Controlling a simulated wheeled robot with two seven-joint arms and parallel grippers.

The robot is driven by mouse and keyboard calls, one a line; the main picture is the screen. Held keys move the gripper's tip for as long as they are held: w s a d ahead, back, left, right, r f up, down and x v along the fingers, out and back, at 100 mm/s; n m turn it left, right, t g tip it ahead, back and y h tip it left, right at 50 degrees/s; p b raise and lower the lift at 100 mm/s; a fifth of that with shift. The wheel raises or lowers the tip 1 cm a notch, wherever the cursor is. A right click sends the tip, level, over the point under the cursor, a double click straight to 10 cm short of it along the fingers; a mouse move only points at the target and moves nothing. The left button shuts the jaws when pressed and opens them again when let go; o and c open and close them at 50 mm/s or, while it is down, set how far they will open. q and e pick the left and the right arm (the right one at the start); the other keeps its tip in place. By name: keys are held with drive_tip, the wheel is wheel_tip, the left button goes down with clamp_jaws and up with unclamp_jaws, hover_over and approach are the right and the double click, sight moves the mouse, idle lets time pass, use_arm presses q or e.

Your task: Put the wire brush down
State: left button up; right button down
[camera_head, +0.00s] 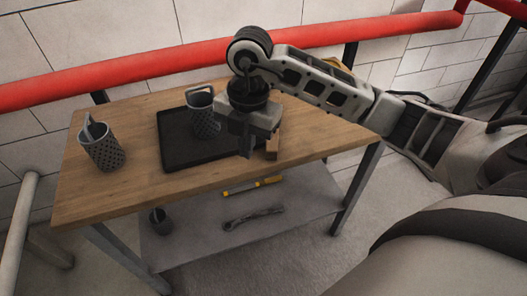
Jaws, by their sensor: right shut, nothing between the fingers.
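My right gripper (246,146) points down over the front right of the wooden table (190,190). Its fingers are shut with nothing seen between them. A small brown wooden piece (272,148) shows just right of the fingers, on or just above the table top. It may be part of the wire brush, but the gripper and arm hide much of that area and I cannot tell. No bristles are visible. My left gripper is not in view.
A black tray (180,153) lies mid-table with a grey mesh cup (203,122) at its back. Another mesh cup (105,150) stands left. A lower shelf (200,245) holds a yellow tool (240,189), a wrench (253,219) and a dark cup (160,222). A red pipe (130,70) runs behind.

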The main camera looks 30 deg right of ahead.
sight(264, 165)
drive_tip(key=shift+m+h, duration=0.4)
drive_tip(key=shift+h, duration=0.2)
drive_tip(key=f, duration=0.3)
drive_tip(key=d+f, duration=0.1)
drive_tip(key=f, duration=0.2)
drive_tip(key=d+f, duration=0.1)
drive_tip(key=f, duration=0.2)
drive_tip(key=shift+w+d+f+p, duration=0.15)
drive_tip(key=shift+w+d+p, duration=0.05)
drive_tip(key=shift+w+p, duration=0.15)
drive_tip(key=shift+w+d, duration=0.3)
drive_tip(key=shift+d, duration=0.3)
drive_tip(key=shift+w+d, duration=0.3)
drive_tip(key=shift+d, duration=0.3)
drive_tip(key=shift+w+d+p, duration=0.25)
drive_tip(key=shift+d+p, duration=0.05)
drive_tip(key=shift+d, duration=0.15)
